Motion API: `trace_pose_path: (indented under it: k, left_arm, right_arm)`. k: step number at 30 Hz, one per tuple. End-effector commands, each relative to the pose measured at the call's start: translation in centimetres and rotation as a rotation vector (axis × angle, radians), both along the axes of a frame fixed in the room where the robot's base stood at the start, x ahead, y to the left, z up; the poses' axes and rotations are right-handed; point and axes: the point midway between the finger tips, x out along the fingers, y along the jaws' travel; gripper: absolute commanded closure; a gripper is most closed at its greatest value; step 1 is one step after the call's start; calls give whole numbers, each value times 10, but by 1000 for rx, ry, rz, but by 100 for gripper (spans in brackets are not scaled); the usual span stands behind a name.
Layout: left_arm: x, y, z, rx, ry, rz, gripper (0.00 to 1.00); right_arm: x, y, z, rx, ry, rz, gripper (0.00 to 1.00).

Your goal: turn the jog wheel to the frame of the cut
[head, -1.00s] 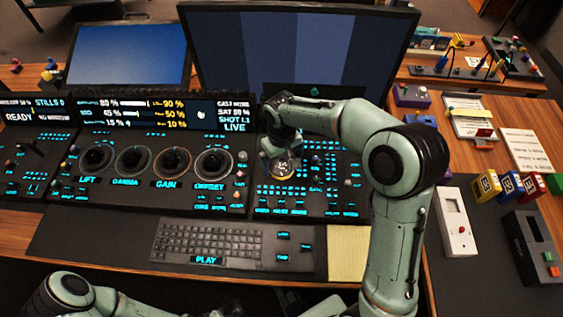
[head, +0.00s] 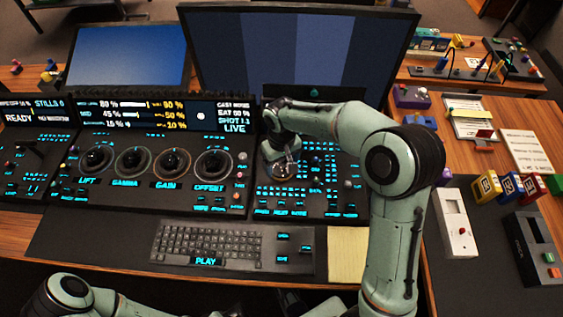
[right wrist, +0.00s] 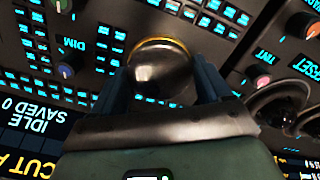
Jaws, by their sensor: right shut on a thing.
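The jog wheel (head: 284,172) is a round dark disc on the right-hand section of the control panel. In the right wrist view the jog wheel (right wrist: 160,72) shows as a shiny dark knob with a gold rim at its far edge. My right gripper (head: 283,160) reaches down over it from above. In the right wrist view my right gripper (right wrist: 160,85) has one finger on each side of the wheel, shut on it. My left gripper is not in view; only part of my left arm shows at the bottom left.
Offset dial (head: 212,165) and other dials stand left of the wheel. Small knobs and lit keys surround it. A keyboard (head: 207,241) and yellow pad (head: 347,252) lie in front. A large monitor (head: 297,50) stands behind. A white device (head: 455,222) lies to the right.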

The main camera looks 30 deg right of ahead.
Motion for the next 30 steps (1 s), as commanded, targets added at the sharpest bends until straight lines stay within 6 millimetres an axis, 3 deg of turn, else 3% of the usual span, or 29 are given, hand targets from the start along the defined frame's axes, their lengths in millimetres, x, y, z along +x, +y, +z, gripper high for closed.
trace_pose_path:
  k: [8, 30]
  left_arm:
    - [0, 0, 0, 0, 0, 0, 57]
    - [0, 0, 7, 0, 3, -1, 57]
  right_arm:
    - [0, 0, 1, 0, 0, -178, 53]
    - [0, 0, 1, -1, 0, -877, 53]
